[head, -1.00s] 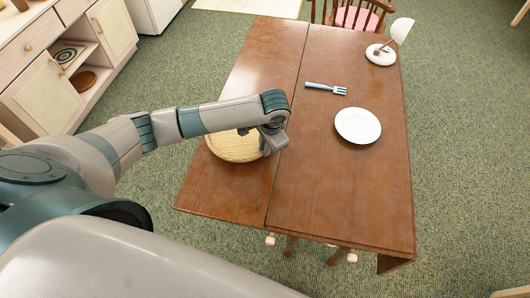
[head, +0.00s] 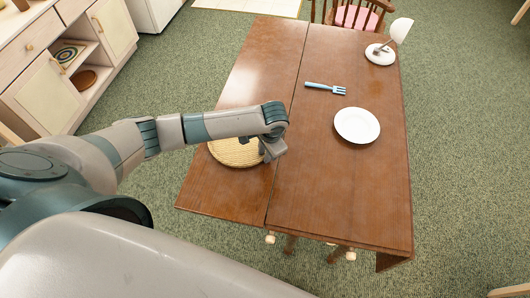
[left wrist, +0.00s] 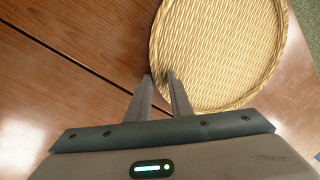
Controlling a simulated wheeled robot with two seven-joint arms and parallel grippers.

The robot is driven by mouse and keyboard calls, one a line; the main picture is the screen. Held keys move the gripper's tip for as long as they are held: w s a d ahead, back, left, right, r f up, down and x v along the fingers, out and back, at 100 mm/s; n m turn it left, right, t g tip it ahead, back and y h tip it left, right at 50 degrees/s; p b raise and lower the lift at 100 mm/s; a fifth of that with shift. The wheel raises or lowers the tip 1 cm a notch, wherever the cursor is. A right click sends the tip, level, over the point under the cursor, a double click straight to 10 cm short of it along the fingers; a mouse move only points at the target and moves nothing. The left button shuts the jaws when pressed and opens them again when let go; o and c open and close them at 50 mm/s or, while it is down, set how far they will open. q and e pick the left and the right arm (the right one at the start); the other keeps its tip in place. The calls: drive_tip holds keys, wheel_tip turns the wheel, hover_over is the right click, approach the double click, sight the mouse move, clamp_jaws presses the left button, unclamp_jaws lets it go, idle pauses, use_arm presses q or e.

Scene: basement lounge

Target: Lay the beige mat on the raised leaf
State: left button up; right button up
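The beige mat (head: 232,153) is a round woven disc over the left leaf (head: 215,192) of the brown table. The leaf is raised, level with the tabletop. My left gripper (head: 268,156) is at the mat's right edge. In the left wrist view, the mat (left wrist: 220,50) fills the upper right, and the fingers of my left gripper (left wrist: 159,77) are close together with the mat's rim between them. The mat looks nearly flat; I cannot tell if it touches the leaf. My forearm hides its far part. My right gripper is not in view.
A white lamp (head: 400,31) stands at the far right corner. A chair (head: 357,16) is at the far end. A cabinet (head: 62,75) stands left. The leaf's near end is clear.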

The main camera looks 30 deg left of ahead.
use_arm(q)
drive_tip(key=shift+r, duration=0.15)
wheel_tip(320, 180, up, 12)
drive_tip(key=s+d+b, duration=0.1)
drive_tip(key=b, duration=0.1)
drive_tip(key=shift+d, duration=0.4)
